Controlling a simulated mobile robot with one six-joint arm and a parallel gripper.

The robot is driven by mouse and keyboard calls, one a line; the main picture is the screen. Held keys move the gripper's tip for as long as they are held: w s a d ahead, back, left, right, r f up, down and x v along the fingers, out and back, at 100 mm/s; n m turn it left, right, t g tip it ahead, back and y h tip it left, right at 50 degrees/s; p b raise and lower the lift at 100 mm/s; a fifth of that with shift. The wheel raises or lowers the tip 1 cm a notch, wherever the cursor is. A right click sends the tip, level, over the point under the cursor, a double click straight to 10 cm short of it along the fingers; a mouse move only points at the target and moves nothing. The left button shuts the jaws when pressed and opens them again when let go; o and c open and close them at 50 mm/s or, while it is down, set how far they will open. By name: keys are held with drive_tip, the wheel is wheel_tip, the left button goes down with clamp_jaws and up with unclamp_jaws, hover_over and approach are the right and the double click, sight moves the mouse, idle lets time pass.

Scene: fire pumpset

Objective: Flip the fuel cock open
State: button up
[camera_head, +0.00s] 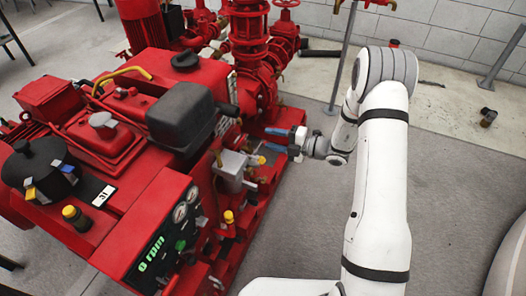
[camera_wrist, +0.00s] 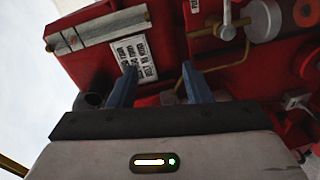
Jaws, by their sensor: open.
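My gripper (camera_head: 272,139) is open and empty, with its two blue fingers pointing left toward the side of the red pumpset (camera_head: 125,120). The fingers also show in the wrist view (camera_wrist: 159,72), apart, with a white label plate and red casing beyond them. A small silver lever fitting (camera_wrist: 227,20) sits on a brass pipe in the upper right of the wrist view. It may be the fuel cock; I cannot be sure. It lies right of and beyond my fingers, not between them. In the head view I cannot clearly pick out the cock.
A black box (camera_head: 183,115) and a control panel (camera_head: 165,245) with gauges and a green readout sit on the pumpset. Red pipes and valves (camera_head: 250,40) stand behind. Grey floor (camera_head: 300,200) is open right of the pumpset. A thin post stands behind my arm.

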drive_tip(key=w+d+f+m+t+b, duration=0.2)
drive_tip(key=w+f+m+t, duration=0.2)
drive_tip(key=f+m, duration=0.5)
drive_tip(key=shift+n+h, duration=0.4)
drive_tip(key=shift+n, duration=0.2)
drive_tip(key=x, duration=0.2)
drive_tip(key=b+x, duration=0.1)
drive_tip(key=x, duration=0.2)
drive_tip(key=f+b+x, duration=0.1)
drive_tip(key=x, duration=0.1)
drive_tip(key=shift+w+a, duration=0.1)
drive_tip(key=shift+w, duration=0.1)
drive_tip(key=shift+c, duration=0.2)
clamp_jaws()
